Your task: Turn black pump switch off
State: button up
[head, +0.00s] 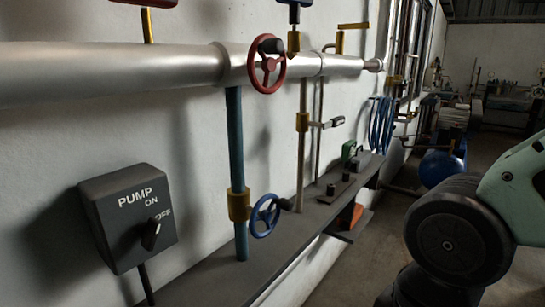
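A black pump switch box (128,217) is fixed to the white wall at the lower left. It bears the white words PUMP, ON and OFF. Its dark knob (152,234) sits below the lettering; its lever slants, with its upper end near the word OFF, but I cannot tell for sure which setting it is on. A dark cable runs down from the box. My gripper is not in view; only part of my arm shows at the right, well apart from the switch.
A large silver pipe (110,72) runs along the wall with a red valve wheel (267,66). A teal vertical pipe (237,145) with a blue wheel (264,216) stands right of the switch. A dark ledge (205,278) runs below. Open floor lies at the right.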

aim_at(149, 230)
jog(key=k+u, duration=0.1)
jog(key=u, duration=1.1)
